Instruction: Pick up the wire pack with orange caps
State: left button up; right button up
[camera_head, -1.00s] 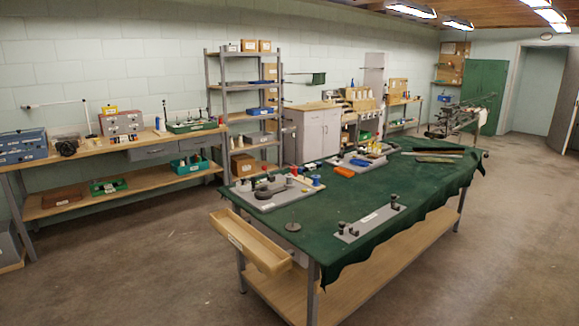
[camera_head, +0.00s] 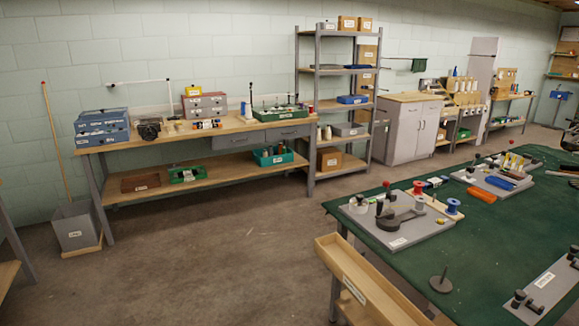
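I cannot make out the wire pack with orange caps for certain. A small dark and pale item with orange-yellow spots (camera_head: 207,124) lies on the wooden workbench (camera_head: 232,124) along the wall, in front of a grey drawer box (camera_head: 205,105). It is too small to tell if it is a wire pack. On the green-covered table (camera_head: 465,235), an orange item (camera_head: 481,195) lies beside a grey tray. Neither of my grippers is in view.
Blue boxes (camera_head: 102,125) and a green tray (camera_head: 275,114) stand on the workbench. A grey shelf rack (camera_head: 302,100) stands to its right. A grey bin (camera_head: 75,228) stands at the left. An open wooden drawer (camera_head: 365,285) juts from the green table. Floor between is clear.

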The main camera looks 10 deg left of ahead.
aim_at(208, 125)
jog(key=i+j+u, duration=0.35)
jog(key=i, duration=0.2)
jog(key=i+j+u, duration=0.35)
jog(key=i, duration=0.25)
jog(key=i+u, duration=0.35)
jog(key=i, duration=0.25)
jog(key=i+j+z, duration=0.1)
jog(key=i, duration=1.8)
jog(key=i+j+z, duration=0.2)
jog(key=i, duration=0.3)
jog(key=l, duration=0.1)
